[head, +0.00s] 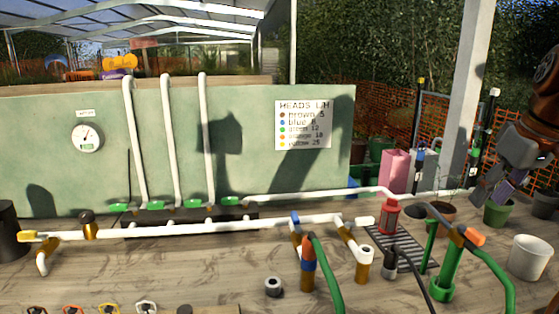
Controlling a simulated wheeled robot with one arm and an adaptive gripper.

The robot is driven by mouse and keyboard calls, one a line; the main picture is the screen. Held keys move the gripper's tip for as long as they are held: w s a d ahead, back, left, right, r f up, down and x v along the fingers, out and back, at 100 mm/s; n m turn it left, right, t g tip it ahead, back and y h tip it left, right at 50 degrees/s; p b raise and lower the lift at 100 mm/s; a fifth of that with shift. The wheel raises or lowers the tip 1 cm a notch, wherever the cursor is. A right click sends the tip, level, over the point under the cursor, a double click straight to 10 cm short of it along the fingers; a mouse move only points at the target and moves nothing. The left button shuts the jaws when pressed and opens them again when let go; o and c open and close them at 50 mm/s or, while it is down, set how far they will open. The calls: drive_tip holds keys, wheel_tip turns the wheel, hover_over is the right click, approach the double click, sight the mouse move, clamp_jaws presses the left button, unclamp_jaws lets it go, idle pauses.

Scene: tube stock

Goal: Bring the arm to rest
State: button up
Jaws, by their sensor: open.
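My arm (530,125) shows at the right edge, dark with an orange-brown upper part. My gripper (488,195) hangs from it, pointing down and to the left. It is open, and I see nothing held between its fingers. It is in the air in front of the orange mesh fence, and in the picture it appears just above a green pot (497,214). Part of the arm is cut off by the picture edge.
A white bucket (529,258) stands at right. A green panel (240,150) with a sign (303,124) stands behind. A pale post (466,100) rises near the arm.

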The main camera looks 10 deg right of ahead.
drive_tip(key=s+a+f+g+p, duration=0.1)
drive_tip(key=a+f+p, duration=0.25)
drive_tip(key=a, duration=0.55)
drive_tip(key=s+a+f+g+p, duration=0.15)
drive_tip(key=a+f, duration=0.25)
drive_tip(key=a, duration=0.5)
drive_tip(key=s+a+f+g+p, duration=0.1)
drive_tip(key=s+a+f+p, duration=0.1)
drive_tip(key=s+a+f, duration=0.2)
drive_tip(key=s+a+f+g+p, duration=0.2)
drive_tip(key=s+f, duration=0.4)
drive_tip(key=s, duration=0.5)
drive_tip(key=a+p, duration=0.1)
drive_tip(key=a, duration=0.1)
drive_tip(key=shift+a+f+h, duration=0.3)
drive_tip(key=shift+f, duration=0.1)
drive_tip(key=shift+a, duration=0.1)
